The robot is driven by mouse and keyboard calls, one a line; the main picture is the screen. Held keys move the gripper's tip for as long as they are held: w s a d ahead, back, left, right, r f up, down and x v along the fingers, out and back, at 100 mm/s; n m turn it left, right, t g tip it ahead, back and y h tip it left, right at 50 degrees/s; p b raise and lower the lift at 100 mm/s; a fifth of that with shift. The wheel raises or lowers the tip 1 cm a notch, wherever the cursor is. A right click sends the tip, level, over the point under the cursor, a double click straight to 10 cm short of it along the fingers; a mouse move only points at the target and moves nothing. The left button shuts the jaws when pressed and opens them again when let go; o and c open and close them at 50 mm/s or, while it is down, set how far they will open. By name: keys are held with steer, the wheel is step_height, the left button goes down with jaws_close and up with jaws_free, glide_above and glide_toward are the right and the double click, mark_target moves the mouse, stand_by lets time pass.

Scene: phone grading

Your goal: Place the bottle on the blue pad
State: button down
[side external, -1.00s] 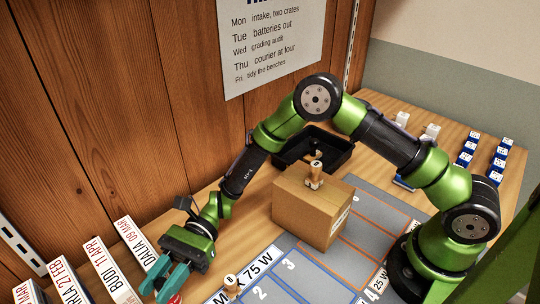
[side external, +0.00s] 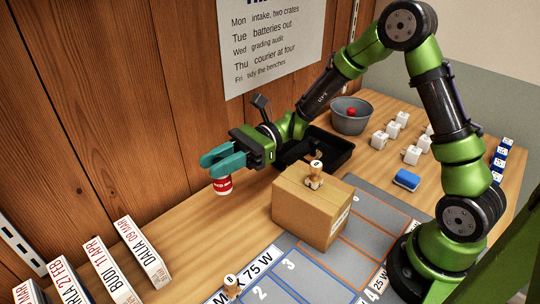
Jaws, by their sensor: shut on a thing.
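My gripper (side external: 213,162) has teal fingers and is shut on a small red-and-white thing (side external: 222,186), which I take to be the bottle. Its red side carries white lettering, and its upper part is hidden by the fingers. It hangs over the wooden bench, left of the cardboard box. No plain blue pad is clear to me. The grey mat (side external: 365,208) has blue-outlined cells marked 2 and 3 (side external: 289,266) at the front and orange-outlined cells behind. A small blue block with a pale base (side external: 406,179) lies behind the mat.
A black tray (side external: 325,146) and a grey bowl (side external: 349,119) with something red inside are behind. White cubes (side external: 397,117) stand at the back; labelled boxes (side external: 142,252) stand front left.

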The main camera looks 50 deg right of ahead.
steer(key=d+r+m+t+h, duration=0.2)
steer(key=d+m+t+h, duration=0.5)
steer(key=d, duration=2.1)
steer(key=s+a+f+n+g+y, duration=0.1)
steer(key=s+f+n+g, duration=0.2)
steer(key=s+n+g, duration=0.1)
steer(key=s+a+f+n+g+y, duration=0.1)
steer(key=s+f+n+g+y, duration=0.1)
steer(key=s+n+g, duration=0.3)
steer(key=s+a+f+n+g+y, duration=0.1)
steer(key=s+f+n+g+y, duration=0.1)
steer(key=s+f+n+g, duration=0.2)
steer(key=shift+s+a+f+n+g, duration=0.15)
steer(key=shift+s+f+n+g, duration=0.05)
steer(key=shift+s+g, duration=0.75)
steer(key=shift+s+a+f+n+g, duration=0.2)
steer(key=shift+s+g, duration=0.5)
steer(key=shift+g, duration=0.35)
steer(key=s+d+f+n+g+h, duration=0.1)
steer(key=s+d+n+g+h, duration=0.2)
steer(key=s+n+g+h, duration=0.35)
step_height(320, 180, up, 8)
steer(key=n+t+h, duration=0.3)
steer(key=n+h, duration=1.3)
steer(key=h, duration=0.7)
glide_above(409, 175)
step_height(409, 175, down, 9)
steer(key=shift+f, duration=0.15)
